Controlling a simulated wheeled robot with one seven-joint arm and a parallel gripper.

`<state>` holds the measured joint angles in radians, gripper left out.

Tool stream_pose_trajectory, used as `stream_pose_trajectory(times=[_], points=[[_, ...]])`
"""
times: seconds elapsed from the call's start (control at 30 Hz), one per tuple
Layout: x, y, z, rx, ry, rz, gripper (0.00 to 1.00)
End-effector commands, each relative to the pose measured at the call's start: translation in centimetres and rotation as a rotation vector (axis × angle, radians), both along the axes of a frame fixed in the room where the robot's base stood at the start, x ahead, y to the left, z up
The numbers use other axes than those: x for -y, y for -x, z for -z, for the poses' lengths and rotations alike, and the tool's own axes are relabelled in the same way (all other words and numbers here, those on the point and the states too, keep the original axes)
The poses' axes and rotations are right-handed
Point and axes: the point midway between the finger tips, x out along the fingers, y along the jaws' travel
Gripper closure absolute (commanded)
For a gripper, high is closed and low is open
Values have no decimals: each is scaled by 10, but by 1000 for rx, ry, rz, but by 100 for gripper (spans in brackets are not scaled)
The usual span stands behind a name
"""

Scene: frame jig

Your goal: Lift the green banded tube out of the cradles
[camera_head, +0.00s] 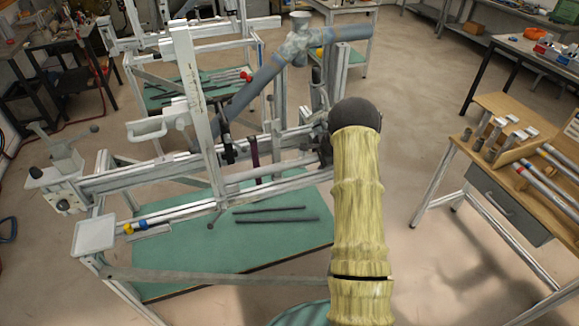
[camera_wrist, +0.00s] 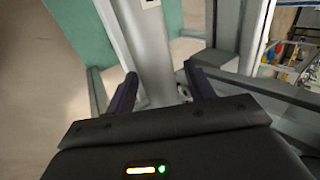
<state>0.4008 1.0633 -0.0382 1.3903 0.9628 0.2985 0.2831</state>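I cannot make out a green band on any tube. A short tube with yellow and blue bands (camera_head: 138,226) lies on the left of the jig's lower rail. Tubes with red and blue bands (camera_head: 540,178) lie on the wooden bench at the right; their far ends leave the picture. In the wrist view my gripper (camera_wrist: 160,75) has its two dark fingers apart. A light grey bar (camera_wrist: 150,50) shows in line with the gap between them; I cannot tell whether it is touched. I cannot clearly make out the gripper in the head view.
The aluminium frame jig (camera_head: 120,180) fills the left and middle, with a blue-grey tube frame (camera_head: 250,92) at its back. Two dark rods lie on its green lower shelf (camera_head: 190,262). The wooden bench (camera_head: 480,155) stands right. Bare floor (camera_head: 425,110) lies between.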

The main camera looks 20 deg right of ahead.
Motion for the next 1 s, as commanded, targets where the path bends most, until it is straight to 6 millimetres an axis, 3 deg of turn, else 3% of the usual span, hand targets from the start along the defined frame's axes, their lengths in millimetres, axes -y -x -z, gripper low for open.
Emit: stream_pose_trajectory(times=[0.03, 0.23, 1.0], points=[[0, 0, 0, 0, 0, 0, 54], [0, 0, 0, 0, 0, 0, 91], [1, -3, -28, 9, 4, 0, 91]])
